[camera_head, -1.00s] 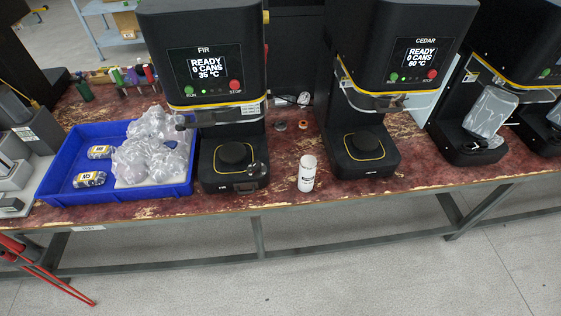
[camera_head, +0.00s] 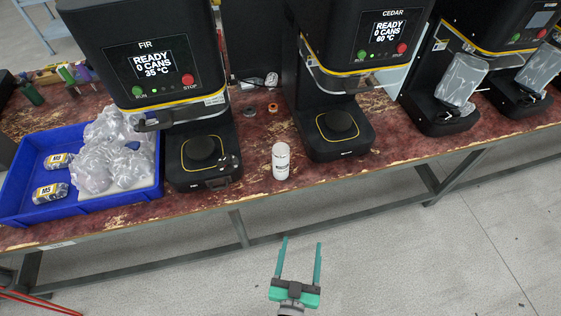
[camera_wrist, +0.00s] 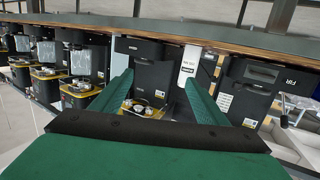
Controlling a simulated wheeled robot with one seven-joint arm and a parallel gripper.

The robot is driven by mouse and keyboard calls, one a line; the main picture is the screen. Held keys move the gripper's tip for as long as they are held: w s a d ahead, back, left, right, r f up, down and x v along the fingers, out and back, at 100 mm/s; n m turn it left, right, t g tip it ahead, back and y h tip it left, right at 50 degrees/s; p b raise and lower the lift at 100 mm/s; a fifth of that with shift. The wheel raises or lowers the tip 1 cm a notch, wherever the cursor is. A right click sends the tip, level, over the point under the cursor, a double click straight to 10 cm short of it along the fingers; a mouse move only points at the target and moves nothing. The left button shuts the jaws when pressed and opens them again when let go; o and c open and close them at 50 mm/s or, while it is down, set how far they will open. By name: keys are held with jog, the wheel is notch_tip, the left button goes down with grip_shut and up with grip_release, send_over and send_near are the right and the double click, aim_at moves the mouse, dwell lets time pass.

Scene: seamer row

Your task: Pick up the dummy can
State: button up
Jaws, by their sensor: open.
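The dummy can is likely the white can (camera_head: 281,161) with dark print, standing upright near the front edge of the bench, between the FIR and CEDAR machines. In the wrist view, which is turned over, the white can (camera_wrist: 190,62) shows just beyond one finger. My gripper (camera_head: 301,242) is open and empty. In the head view it appears below the can, over the floor in front of the bench. In the wrist view its two green fingers (camera_wrist: 159,85) point toward the bench, apart from the can.
The FIR machine (camera_head: 150,60) stands left of the can and the CEDAR machine (camera_head: 360,40) right of it. A blue tray (camera_head: 95,204) with bags and M5 packs is at left. Small rings (camera_head: 272,107) lie behind the can. The red bench top (camera_head: 250,185) has a worn front edge.

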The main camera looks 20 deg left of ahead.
aim_at(281, 165)
jog(key=w+a+y, duration=0.1)
jog(key=w+a, duration=0.3)
jog(key=w, duration=0.3)
jog(key=w+a+r+n+y, duration=0.1)
jog(key=w+a, duration=0.3)
jog(key=w, duration=0.3)
jog(key=w+a+r+n+y, duration=0.1)
jog(key=w+a, duration=0.4)
jog(key=w, duration=0.1)
jog(key=shift+w+a+r+t+y, duration=0.1)
jog(key=shift+w+r+t+y, duration=0.2)
jog(key=shift+w+y, duration=0.1)
jog(key=x, duration=0.4)
jog(key=shift+w, duration=0.1)
jog(key=shift+x, duration=3.35)
jog(key=shift+a+f, duration=0.15)
jog(key=shift+f, duration=0.05)
jog(key=c, duration=1.2)
jog(key=shift+c, duration=0.3)
jog(key=shift+r, duration=0.1)
